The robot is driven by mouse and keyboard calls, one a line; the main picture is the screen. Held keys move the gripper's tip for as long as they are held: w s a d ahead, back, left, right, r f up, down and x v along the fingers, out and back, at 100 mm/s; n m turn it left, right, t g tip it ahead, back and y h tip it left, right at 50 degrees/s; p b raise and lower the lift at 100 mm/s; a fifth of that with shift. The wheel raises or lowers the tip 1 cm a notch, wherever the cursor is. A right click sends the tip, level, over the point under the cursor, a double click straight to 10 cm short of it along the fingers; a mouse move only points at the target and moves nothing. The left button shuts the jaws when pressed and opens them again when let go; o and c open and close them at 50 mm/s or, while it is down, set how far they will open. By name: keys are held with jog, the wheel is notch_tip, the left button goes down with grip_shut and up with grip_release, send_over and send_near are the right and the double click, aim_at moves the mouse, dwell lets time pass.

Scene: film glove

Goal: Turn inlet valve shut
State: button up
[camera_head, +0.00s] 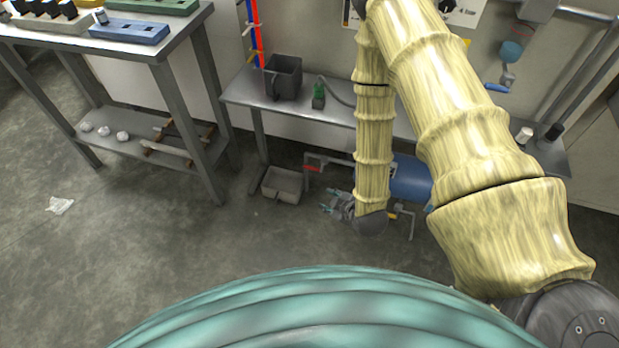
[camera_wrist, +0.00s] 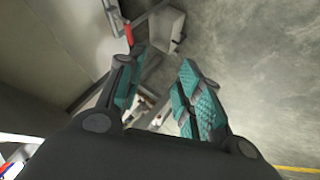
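A red lever handle (camera_head: 313,168) sits on a pale pipe (camera_head: 335,161) below the wall bench; the red handle also shows in the wrist view (camera_wrist: 128,33), beyond my left finger. A blue lever handle (camera_head: 497,87) sits on a fitting at the upper right wall. I cannot tell which one is the inlet valve. My gripper (camera_head: 332,204) hangs low near the floor, to the right of and nearer than the red handle. In the wrist view its teal-padded fingers (camera_wrist: 160,95) are apart, with nothing clearly held between them.
A blue tank (camera_head: 410,180) stands behind my arm, with a small yellow part beside it. A grey bin (camera_head: 283,184) sits on the floor left of the gripper. The wall bench (camera_head: 235,92) is above. A workbench (camera_head: 180,45) stands left. Open floor lies at front left.

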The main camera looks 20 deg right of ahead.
aim_at(309, 167)
jog(key=w+d+f+n+t+y+b, duration=0.15)
jog(key=w+f+n+t+b, duration=0.5)
jog(key=w+f+b, duration=0.85)
jog(key=shift+n+t, duration=0.25)
jog(key=shift+n, duration=0.6)
jog(key=shift+w+a+r+b, duration=0.25)
jog(key=shift+w+r+b, duration=0.15)
jog(key=shift+w+b, duration=1.25)
jog(key=shift+w+a+r+b, duration=0.35)
jog(key=shift+w+b, duration=0.95)
jog(key=shift+b, duration=0.7)
jog(key=shift+w+a+r+b, duration=0.2)
jog(key=shift+w+r+b, duration=0.25)
jog(key=shift+w+b, duration=1.2)
jog(key=shift+s, duration=0.2)
grip_shut()
